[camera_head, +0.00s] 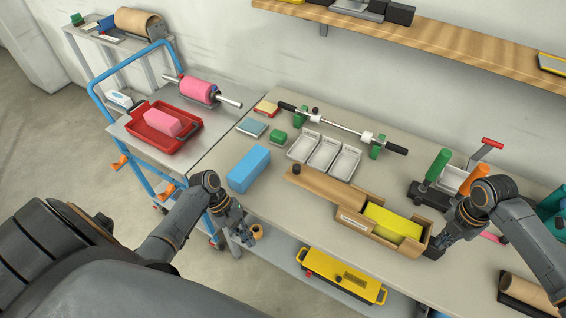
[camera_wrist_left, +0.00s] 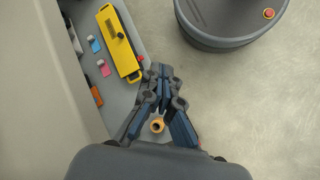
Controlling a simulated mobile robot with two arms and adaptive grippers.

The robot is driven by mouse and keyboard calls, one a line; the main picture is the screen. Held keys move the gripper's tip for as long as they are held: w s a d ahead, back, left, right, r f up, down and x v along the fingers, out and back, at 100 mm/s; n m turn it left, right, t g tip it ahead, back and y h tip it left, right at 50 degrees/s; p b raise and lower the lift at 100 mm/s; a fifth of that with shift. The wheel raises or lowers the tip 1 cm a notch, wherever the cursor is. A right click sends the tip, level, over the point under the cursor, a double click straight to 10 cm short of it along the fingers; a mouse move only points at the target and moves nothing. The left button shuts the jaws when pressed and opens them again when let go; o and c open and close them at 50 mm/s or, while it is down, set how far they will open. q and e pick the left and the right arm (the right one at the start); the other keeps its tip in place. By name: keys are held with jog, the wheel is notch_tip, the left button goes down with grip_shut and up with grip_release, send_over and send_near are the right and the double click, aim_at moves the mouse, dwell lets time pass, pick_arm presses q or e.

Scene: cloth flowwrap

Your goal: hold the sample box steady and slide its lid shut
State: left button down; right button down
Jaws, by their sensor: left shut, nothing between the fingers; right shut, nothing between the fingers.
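The wooden sample box (camera_head: 352,222) lies on the table, with a yellow block (camera_head: 395,221) showing in its open right part. Its wooden lid (camera_head: 330,188) covers the left part and sticks out past the box's left end, with a dark knob (camera_head: 296,169) near its left tip. My right gripper (camera_head: 436,246) is shut and empty at the box's right end; I cannot tell whether it touches. My left gripper (camera_head: 246,238) is shut and empty, off the table's front edge, left of the box. Its closed fingers also show in the left wrist view (camera_wrist_left: 158,72), where the box is not visible.
A blue block (camera_head: 249,169) and white trays (camera_head: 323,155) lie behind on the table. A roller bar (camera_head: 340,128) stands at the back. Green- and orange-handled tools (camera_head: 438,165) stand behind my right gripper. A yellow case (camera_head: 340,275) is on the lower shelf.

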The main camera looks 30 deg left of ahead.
jog(key=shift+s+f, duration=0.25)
jog(key=shift+f, duration=0.05)
pick_arm(q)
jog(key=w+a+r+m+t, duration=0.1)
jog(key=w+r, duration=0.1)
jog(key=r, duration=0.2)
jog(key=w+a+r+m+t, duration=0.1)
jog(key=w+r, duration=0.2)
jog(key=r, duration=0.2)
jog(key=w+a+r+m+t, duration=0.1)
jog(key=w+a+r, duration=0.1)
jog(key=r, duration=0.3)
jog(key=shift+w+m+y, duration=0.3)
jog(key=shift+w+y, duration=0.1)
jog(key=shift+w, duration=0.1)
jog(key=w+a+r+m+t+y, duration=0.2)
jog(key=w+r+m+t, duration=0.15)
jog(key=r, duration=0.65)
send_near(292, 169)
notch_tip(292, 169, down, 4)
jog(key=w+a, duration=0.1)
jog(key=a, duration=0.1)
jog(key=d, duration=0.1)
jog(key=w+d, duration=0.1)
jog(key=d, duration=0.1)
jog(key=shift+w+d+f, duration=0.15)
jog(key=shift+w+d, duration=0.1)
jog(key=shift+d, duration=0.1)
jog(key=shift+d, duration=0.1)
